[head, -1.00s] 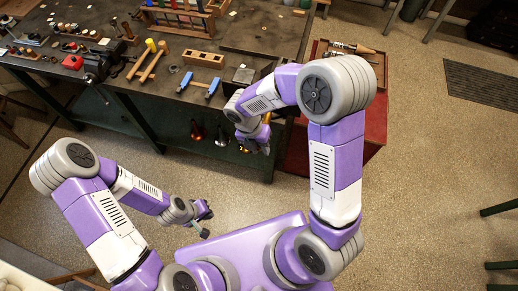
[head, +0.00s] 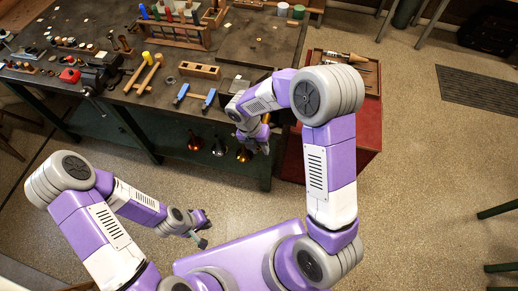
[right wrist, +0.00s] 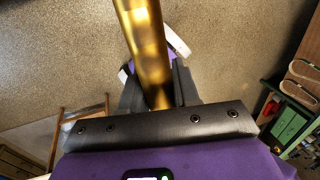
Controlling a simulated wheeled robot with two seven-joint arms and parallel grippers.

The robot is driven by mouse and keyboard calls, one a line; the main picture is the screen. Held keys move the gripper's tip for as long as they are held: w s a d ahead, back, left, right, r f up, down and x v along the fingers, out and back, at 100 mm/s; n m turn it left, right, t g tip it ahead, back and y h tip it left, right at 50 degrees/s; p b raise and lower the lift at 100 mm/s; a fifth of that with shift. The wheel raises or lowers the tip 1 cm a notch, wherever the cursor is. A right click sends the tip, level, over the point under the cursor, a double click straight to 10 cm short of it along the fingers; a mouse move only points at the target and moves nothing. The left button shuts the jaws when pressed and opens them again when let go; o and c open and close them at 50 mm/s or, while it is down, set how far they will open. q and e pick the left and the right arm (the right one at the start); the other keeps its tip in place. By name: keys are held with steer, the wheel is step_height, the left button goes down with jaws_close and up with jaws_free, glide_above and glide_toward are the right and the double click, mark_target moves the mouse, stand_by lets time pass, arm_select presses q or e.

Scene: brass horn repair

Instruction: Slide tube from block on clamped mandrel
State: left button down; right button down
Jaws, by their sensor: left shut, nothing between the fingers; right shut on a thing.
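My right gripper (head: 254,140) is over the front edge of the bench, partly hidden by its own wrist. In the right wrist view it (right wrist: 158,98) is shut on a brass tube (right wrist: 143,40), which runs up out of the picture. My left gripper (head: 205,230) is shut and empty over the floor, clear of the bench. A dark vise (head: 98,77) sits at the bench's left front edge. I cannot make out a mandrel in it. A wooden block with holes (head: 200,71) lies on the bench; I cannot tell whether it is the task's block.
Mallets (head: 150,72), a blue-ended tool (head: 194,98) and a tool rack (head: 180,30) lie on the dark bench (head: 240,50). Brass bell shapes (head: 219,147) show below its front edge. A red cabinet (head: 368,125) stands right of the bench. Floor at right is open.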

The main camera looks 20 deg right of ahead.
steer(key=shift+w+d+p, duration=0.3)
steer(key=shift+w+d, duration=0.25)
steer(key=shift+w, duration=0.25)
steer(key=shift+w+d+p, duration=0.25)
steer(key=shift+w+d, duration=0.25)
steer(key=shift+w, duration=0.25)
steer(key=c, duration=0.8)
jaws_free()
steer(key=shift+o, duration=0.2)
steer(key=v, duration=0.7)
steer(key=shift+r, duration=0.3)
steer(key=shift+a+f, duration=0.1)
steer(key=shift+a, duration=0.05)
